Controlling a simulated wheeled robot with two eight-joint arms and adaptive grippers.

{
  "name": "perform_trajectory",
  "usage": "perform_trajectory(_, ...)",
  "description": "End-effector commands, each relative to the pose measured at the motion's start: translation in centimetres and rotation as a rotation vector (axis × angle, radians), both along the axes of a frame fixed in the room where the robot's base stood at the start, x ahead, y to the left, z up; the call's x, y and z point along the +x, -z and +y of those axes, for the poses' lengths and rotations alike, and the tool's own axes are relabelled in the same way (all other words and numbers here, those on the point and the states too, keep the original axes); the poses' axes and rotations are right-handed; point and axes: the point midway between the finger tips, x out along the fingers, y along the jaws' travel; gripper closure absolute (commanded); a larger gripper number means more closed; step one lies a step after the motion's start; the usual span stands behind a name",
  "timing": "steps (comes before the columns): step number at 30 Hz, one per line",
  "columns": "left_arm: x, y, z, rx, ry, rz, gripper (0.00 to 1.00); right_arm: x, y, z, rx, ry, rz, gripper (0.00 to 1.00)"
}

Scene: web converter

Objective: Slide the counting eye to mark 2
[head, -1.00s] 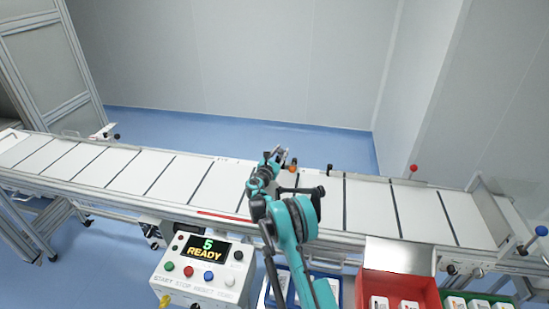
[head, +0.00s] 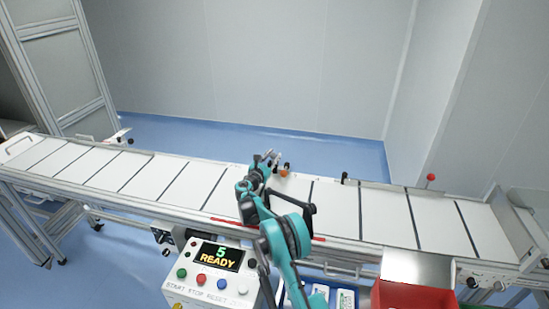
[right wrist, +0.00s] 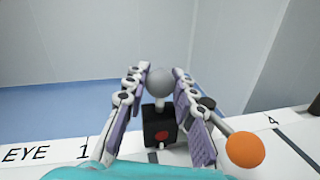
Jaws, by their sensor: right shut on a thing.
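The counting eye (right wrist: 160,127) is a small black block with a red spot on its face and a grey ball knob (right wrist: 159,82) on a stem. My right gripper (right wrist: 160,90) has its fingers on both sides of the knob and is shut on it. An orange ball (right wrist: 246,150) on a grey rod sits just right of the eye. The white rail (right wrist: 120,130) reads "EYE 1" left of the eye and "4" to the right; marks between are hidden. In the head view my right gripper (head: 268,159) is at the far rail, beside the orange ball (head: 284,169). My left gripper is out of view.
A white belt (head: 385,212) with dark cross lines runs across. A black knob (head: 344,177) and a red ball (head: 431,178) stand along the far rail to the right. In front are a control box (head: 212,270) showing "5 READY" and a red bin (head: 410,296).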

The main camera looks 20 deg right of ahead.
Motion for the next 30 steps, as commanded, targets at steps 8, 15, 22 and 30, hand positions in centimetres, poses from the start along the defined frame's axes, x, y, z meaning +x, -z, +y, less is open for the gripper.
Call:
perform_trajectory(8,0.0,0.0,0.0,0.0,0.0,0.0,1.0,0.0,0.0,0.0,0.0,0.0,0.0,0.53)
perform_trajectory(15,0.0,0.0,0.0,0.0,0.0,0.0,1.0,-0.1,0.0,0.0,0.0,0.0,0.0,0.53)
perform_trajectory(22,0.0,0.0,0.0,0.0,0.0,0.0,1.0,-1.9,0.0,2.2,0.0,-0.003,0.0,0.53)
perform_trajectory(30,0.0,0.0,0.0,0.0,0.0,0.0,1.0,-5.8,0.0,6.6,0.0,-0.003,0.0,0.53)
